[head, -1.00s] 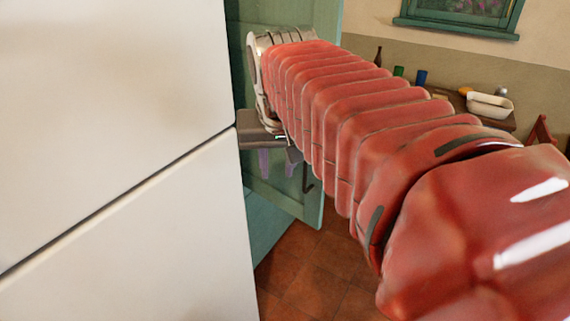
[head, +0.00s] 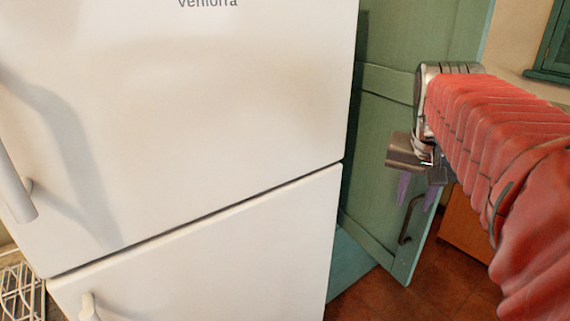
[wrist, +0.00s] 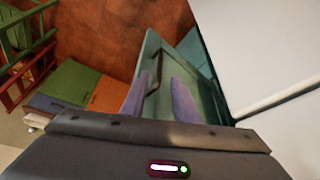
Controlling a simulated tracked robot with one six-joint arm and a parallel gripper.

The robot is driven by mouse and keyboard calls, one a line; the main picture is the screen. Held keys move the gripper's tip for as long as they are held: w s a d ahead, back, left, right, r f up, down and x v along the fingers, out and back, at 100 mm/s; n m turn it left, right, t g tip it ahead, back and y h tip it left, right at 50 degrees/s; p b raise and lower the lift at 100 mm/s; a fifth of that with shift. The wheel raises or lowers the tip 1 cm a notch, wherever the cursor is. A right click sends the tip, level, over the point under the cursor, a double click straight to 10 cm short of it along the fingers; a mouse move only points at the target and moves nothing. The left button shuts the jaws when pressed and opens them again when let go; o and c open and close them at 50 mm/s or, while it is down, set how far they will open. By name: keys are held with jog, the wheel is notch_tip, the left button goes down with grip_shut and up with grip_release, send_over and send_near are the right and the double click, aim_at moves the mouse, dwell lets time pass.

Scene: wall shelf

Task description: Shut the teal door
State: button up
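The teal door (head: 380,150) stands open beyond the white fridge in the head view. It has a dark bar handle (head: 404,226) low near its right edge. In the wrist view the door (wrist: 150,50) shows edge-on at an angle, with the handle (wrist: 156,72) on its face. My gripper (head: 417,192) has purple fingers pointing down, just above and in front of the handle in the head view. The fingers are apart with nothing between them, as the wrist view (wrist: 158,100) also shows. I cannot tell whether they touch the door.
The white fridge (head: 190,130) fills the left and middle of the head view, close beside the door. Brown tiled floor (wrist: 115,35) lies clear in front of the door. A green chair (wrist: 20,30) and coloured blocks or boxes (wrist: 75,75) are at left in the wrist view.

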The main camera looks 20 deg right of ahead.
aim_at(406, 220)
jog(key=x, duration=1.1)
jog(key=shift+w+d+f, duration=0.1)
jog(key=shift+f, duration=0.15)
grip_shut()
